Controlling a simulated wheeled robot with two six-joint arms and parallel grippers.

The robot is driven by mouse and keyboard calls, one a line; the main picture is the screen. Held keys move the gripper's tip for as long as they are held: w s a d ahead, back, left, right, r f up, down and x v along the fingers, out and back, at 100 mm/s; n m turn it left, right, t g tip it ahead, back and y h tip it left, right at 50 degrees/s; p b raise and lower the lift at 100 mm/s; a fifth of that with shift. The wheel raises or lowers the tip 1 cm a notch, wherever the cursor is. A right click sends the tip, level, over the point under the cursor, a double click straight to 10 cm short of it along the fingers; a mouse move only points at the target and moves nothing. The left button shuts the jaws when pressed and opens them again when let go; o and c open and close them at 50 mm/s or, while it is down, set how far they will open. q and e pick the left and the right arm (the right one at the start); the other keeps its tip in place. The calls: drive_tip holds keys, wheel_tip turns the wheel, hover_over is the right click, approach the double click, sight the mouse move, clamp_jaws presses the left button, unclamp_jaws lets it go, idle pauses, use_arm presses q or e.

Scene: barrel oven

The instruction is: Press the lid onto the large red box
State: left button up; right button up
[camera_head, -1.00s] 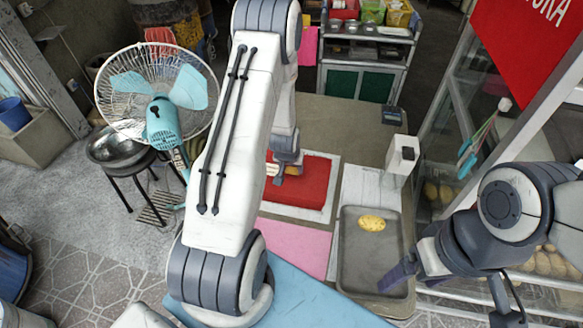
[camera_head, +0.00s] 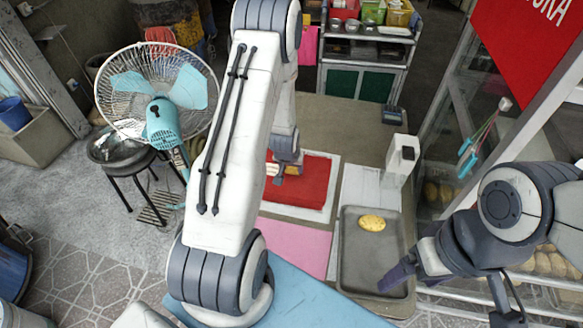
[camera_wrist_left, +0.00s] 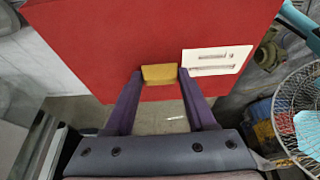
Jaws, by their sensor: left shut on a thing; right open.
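A red lid (camera_head: 312,182) with a white label and a yellow tab lies over a white-edged base on the table in the head view. My left gripper (camera_head: 283,172) is at its far left part, partly behind my own left arm. In the left wrist view, the gripper (camera_wrist_left: 157,74) is shut on the yellow tab (camera_wrist_left: 159,75) at the edge of the broad red lid (camera_wrist_left: 150,35). The red box under the lid cannot be told apart from it, and the seam is hidden. My right gripper (camera_head: 396,277) is open and empty over the right side of the metal tray.
The grey metal tray (camera_head: 362,268) holds a yellow round bread (camera_head: 372,223). A pink sheet (camera_head: 296,245) lies in front of the lid. A white box-shaped dispenser (camera_head: 403,155) stands right of it. A fan (camera_head: 160,122) stands left, off the table.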

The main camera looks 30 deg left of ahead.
use_arm(q)
drive_tip(key=shift+f+b, duration=0.75)
drive_tip(key=shift+f, duration=0.15)
idle(0.9)
idle(0.4)
drive_tip(key=o, duration=1.6)
drive_tip(key=shift+r+p, duration=2.7)
drive_tip(key=shift+r, duration=0.85)
clamp_jaws()
